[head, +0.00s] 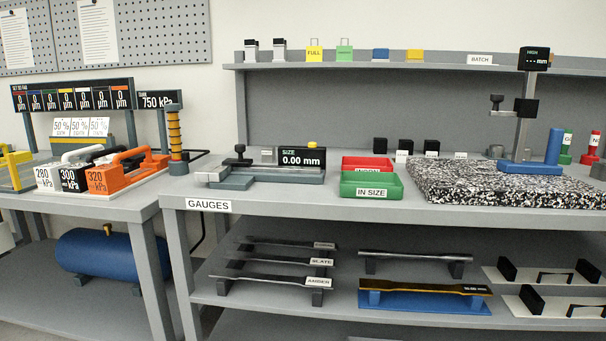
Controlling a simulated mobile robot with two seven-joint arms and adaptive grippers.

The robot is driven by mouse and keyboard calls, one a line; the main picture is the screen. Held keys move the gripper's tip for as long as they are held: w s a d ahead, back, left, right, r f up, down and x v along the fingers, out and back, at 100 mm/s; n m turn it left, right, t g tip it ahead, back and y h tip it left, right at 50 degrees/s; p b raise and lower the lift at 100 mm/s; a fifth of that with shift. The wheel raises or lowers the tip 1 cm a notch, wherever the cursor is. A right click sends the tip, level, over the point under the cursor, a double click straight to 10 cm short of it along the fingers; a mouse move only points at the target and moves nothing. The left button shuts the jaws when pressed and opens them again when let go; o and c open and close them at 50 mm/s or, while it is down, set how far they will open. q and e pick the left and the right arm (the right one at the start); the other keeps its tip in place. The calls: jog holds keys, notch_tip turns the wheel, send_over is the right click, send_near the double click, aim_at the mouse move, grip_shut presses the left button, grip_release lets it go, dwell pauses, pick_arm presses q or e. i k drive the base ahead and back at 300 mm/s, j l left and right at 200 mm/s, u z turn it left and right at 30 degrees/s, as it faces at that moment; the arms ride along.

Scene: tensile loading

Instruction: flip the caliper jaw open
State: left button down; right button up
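The caliper (262,177) sits on the gauges bench, left of the red and green trays. It is a grey bed with a dark upright part topped by a black knob (240,149) at its left end. Its black display (302,158) reads SIZE 0.00 mm and has a small yellow piece on top. Which part is the jaw, and whether it stands open, is too small to tell. Neither of my grippers is in view.
A red tray (367,161) and a green IN SIZE tray (372,188) stand right of the caliper. A speckled slab (500,182) carries a blue-based stand (531,166). Coloured kPa blocks (104,178) are on the left bench. The bench front near the caliper is clear.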

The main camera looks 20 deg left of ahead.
aim_at(222, 172)
jog(key=u, duration=0.35)
jog(key=k+j+u, duration=0.1)
jog(key=u, duration=0.2)
jog(key=j+u, duration=0.15)
jog(key=u, duration=0.2)
jog(key=i, duration=0.1)
